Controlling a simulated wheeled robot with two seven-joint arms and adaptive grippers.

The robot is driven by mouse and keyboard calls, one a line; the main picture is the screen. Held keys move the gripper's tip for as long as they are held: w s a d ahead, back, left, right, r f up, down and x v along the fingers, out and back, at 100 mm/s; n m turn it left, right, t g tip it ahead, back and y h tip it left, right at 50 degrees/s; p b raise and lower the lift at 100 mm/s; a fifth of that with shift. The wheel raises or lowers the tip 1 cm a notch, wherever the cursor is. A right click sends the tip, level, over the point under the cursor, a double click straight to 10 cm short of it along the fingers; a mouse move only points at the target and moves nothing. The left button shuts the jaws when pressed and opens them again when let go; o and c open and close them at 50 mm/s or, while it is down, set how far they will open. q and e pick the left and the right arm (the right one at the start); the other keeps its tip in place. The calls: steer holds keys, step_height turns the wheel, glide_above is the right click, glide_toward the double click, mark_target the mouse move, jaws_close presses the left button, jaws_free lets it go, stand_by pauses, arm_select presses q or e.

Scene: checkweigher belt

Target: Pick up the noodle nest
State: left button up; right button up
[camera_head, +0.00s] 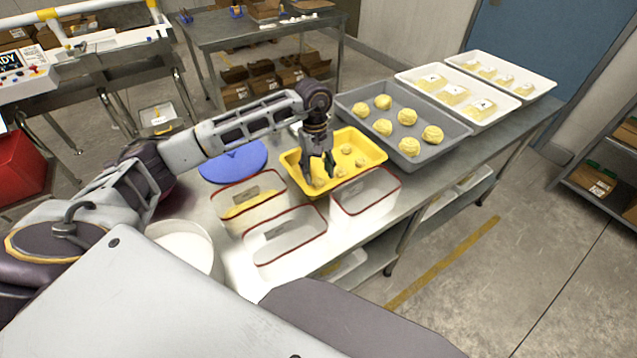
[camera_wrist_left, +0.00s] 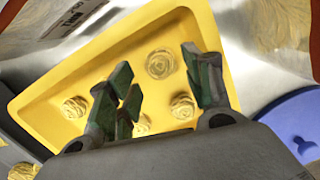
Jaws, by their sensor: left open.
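Several small pale-yellow noodle nests (camera_head: 346,149) lie spread out in a yellow tray (camera_head: 374,144) on the steel table. My left gripper (camera_head: 322,172) points down over the left half of this tray, open, its fingers low among the nests. In the left wrist view my left gripper (camera_wrist_left: 160,85) has its fingers apart. One nest (camera_wrist_left: 160,63) shows between the fingertips, and another nest (camera_wrist_left: 182,107) shows nearer the palm. A nest (camera_wrist_left: 74,107) lies outside the fingers on the left. I see no nest gripped. My right gripper is not in view.
Clear red-rimmed bins (camera_head: 290,240) stand in front of the yellow tray. A blue lid (camera_head: 235,163) lies to its left. A grey tray (camera_head: 357,112) of larger nests stands close behind on the right, then white trays (camera_head: 422,88) with packs. A white round tub (camera_head: 185,245) is front left.

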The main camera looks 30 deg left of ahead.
mark_target(318, 179)
arm_select(q)
step_height(318, 179, down, 3)
steer(key=shift+s+d+r, duration=0.1)
steer(key=shift+r, duration=0.05)
steer(key=shift+f, duration=0.3)
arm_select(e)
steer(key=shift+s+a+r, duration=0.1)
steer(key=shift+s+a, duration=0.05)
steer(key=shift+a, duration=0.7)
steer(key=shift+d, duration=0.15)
arm_select(q)
steer(key=c, duration=0.6)
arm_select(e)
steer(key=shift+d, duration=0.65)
